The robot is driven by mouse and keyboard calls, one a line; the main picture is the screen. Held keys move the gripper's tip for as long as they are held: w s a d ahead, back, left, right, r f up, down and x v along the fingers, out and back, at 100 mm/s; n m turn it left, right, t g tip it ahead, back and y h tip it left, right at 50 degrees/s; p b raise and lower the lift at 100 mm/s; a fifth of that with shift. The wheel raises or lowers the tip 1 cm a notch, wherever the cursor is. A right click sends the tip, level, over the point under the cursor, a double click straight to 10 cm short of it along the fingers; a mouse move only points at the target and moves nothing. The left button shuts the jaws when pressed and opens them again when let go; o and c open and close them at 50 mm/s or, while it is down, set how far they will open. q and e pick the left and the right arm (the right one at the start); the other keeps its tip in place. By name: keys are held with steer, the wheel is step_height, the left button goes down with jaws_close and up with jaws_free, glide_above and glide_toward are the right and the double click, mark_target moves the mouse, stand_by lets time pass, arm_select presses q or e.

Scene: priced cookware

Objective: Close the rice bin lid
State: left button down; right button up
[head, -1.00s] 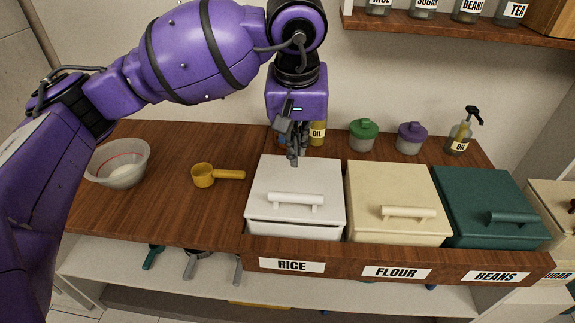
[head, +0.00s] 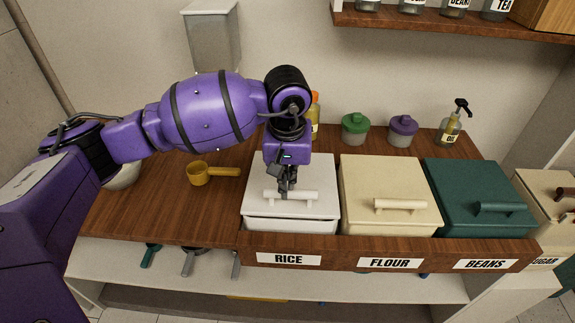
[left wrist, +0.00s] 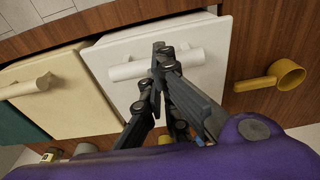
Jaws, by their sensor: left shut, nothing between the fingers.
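The rice bin (head: 292,226) is white and stands behind the RICE label, at the left end of the bin row. Its white lid (head: 262,182) lies over it, with a dark line and a strip of bin wall showing under the front edge; a narrow gap also shows along the lid (left wrist: 112,42) in the left wrist view. The lid has a white bar handle (head: 305,195). My left gripper (head: 287,191) is shut and empty, over the lid at the handle, partly hiding it. In the left wrist view its fingertips (left wrist: 161,52) overlap the handle; I cannot tell whether they touch. My right gripper is out of view.
The cream flour bin (head: 385,185) and green beans bin (head: 480,190) stand to the right, lids down. A yellow scoop (head: 213,173) lies left of the rice bin. Jars (head: 355,128) and a pump bottle (head: 452,128) stand behind. A shelf (head: 450,24) hangs above.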

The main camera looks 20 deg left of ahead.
arm_select(q)
steer(key=shift+f, duration=0.55)
